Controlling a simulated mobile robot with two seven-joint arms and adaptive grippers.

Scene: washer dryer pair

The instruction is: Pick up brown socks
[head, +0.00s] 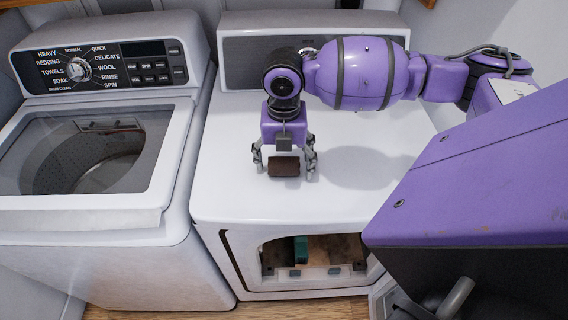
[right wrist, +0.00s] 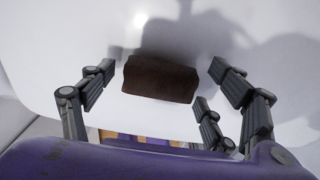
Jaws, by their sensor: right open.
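The brown socks (head: 284,166) are a small dark brown bundle on the white top of the dryer (head: 230,190), near its front edge. They also show in the right wrist view (right wrist: 160,78), lying between the spread fingers. My right gripper (head: 285,164) points down over the socks, its fingers apart on either side of them. In the right wrist view the open fingers (right wrist: 158,90) appear clear of the bundle. The exact height of the gripper above the dryer top is hard to tell. My left gripper is not in view.
A washer (head: 90,215) with a see-through lid and control panel stands to the left. The dryer's front opening (head: 315,253) shows a teal object (head: 300,249) inside. The dryer top around the socks is clear.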

